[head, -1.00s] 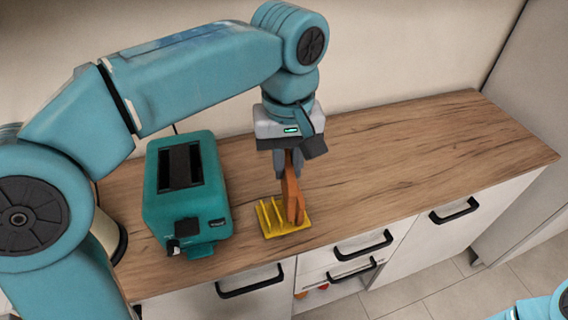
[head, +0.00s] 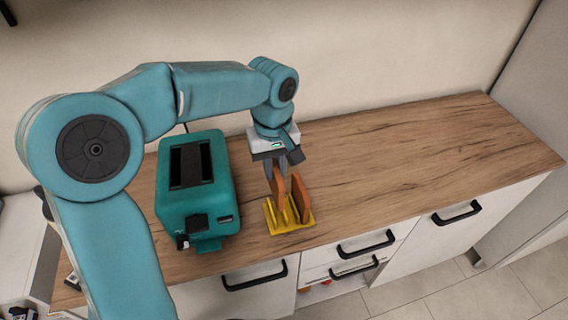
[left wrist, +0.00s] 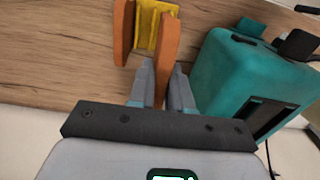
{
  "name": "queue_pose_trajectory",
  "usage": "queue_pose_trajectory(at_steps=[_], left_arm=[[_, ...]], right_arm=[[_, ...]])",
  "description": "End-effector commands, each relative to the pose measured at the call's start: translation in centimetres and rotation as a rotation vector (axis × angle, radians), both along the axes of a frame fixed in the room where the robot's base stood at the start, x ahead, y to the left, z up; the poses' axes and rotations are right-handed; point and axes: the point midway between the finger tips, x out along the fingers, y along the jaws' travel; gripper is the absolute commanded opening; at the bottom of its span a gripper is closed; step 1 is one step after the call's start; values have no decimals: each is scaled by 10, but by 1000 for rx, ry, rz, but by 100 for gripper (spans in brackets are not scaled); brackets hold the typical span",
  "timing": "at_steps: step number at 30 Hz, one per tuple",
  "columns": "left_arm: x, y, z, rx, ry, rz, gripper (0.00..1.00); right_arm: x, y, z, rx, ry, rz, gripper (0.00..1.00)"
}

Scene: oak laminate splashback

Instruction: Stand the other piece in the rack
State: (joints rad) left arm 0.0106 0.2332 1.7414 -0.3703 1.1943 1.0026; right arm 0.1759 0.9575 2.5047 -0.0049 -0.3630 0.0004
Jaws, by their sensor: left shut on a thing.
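The yellow rack (head: 292,227) stands on the wooden counter, right of the teal toaster. One brown piece (head: 302,197) stands upright in the rack's right part; in the left wrist view it is the left piece (left wrist: 123,32). My left gripper (head: 276,170) is shut on the other brown piece (head: 279,192) from above. In the left wrist view that held piece (left wrist: 167,42) sits between my two grey fingers (left wrist: 162,90). Its lower end is at the rack's dividers, left of the standing piece. I cannot tell whether it touches the rack floor. My right gripper is out of view.
The teal toaster (head: 196,190) stands close to the left of the rack; it is at the right in the left wrist view. The counter (head: 420,160) is clear to the right. Drawers with black handles (head: 365,244) lie below its front edge.

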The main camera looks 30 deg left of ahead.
Motion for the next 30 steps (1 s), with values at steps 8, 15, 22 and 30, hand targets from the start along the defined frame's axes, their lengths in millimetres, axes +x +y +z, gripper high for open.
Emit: queue_pose_trajectory(at_steps=[8,15,22,30], left_arm=[[0,-1,0,-1,-1,-3,0],[1,-2,-15,-1,1,-6,0],[1,-2,-36,0,1,-6,0],[1,-2,-42,-1,-1,-5,0]], right_arm=[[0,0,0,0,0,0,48],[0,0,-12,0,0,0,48],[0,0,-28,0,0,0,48],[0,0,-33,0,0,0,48]])
